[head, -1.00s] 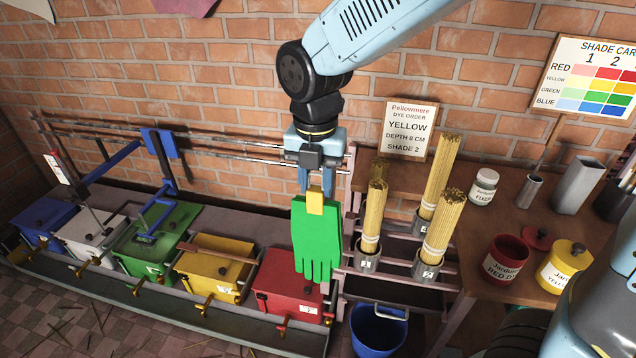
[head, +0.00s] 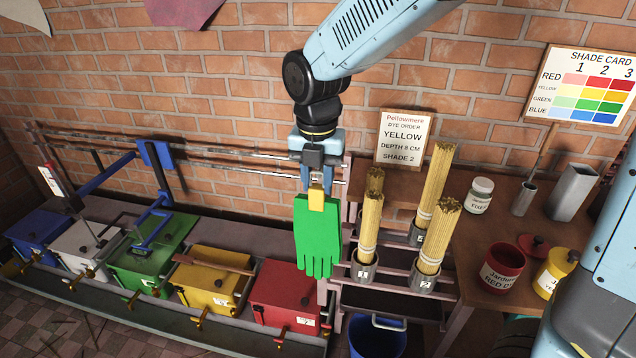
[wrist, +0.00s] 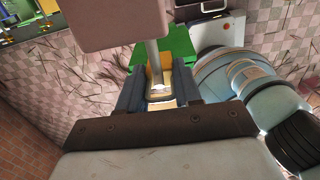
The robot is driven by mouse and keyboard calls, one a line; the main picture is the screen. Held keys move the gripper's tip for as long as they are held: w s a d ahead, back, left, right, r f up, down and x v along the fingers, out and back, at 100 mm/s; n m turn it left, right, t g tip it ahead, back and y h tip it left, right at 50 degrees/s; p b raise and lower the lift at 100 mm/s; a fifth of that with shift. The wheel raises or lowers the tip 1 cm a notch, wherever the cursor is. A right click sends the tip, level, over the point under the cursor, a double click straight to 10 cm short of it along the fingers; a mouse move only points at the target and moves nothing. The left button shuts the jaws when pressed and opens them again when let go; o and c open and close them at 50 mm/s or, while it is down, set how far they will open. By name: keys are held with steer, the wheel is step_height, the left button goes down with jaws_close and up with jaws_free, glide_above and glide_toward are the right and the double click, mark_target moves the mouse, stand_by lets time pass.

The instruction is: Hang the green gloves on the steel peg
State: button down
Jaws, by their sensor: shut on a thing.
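The green gloves (head: 318,240) hang fingers down from a yellow tab (head: 316,199) at the cuff. My gripper (head: 316,186) is shut on that tab, in front of the brick wall and left of the bundle rack. In the wrist view, the gloves (wrist: 180,44) show beyond my gripper (wrist: 158,92). There, a grey metal rod (wrist: 153,66), which looks like the steel peg, runs from a pinkish-brown block to the gap between the fingers. I cannot tell whether it passes through the tab. I cannot make out the peg in the head view.
A red box (head: 285,292) and other coloured boxes stand in a row at left. The rack (head: 390,300) holds yellow stick bundles close to the right of the gloves, with a blue bucket (head: 377,337) below. Jars stand on the table (head: 500,225) at right.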

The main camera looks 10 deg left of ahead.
steer(key=shift+w+d+f, duration=0.1)
steer(key=shift+w, duration=1.15)
steer(key=shift+w+f, duration=0.4)
steer(key=shift+w, duration=0.15)
steer(key=c, duration=0.7)
jaws_free()
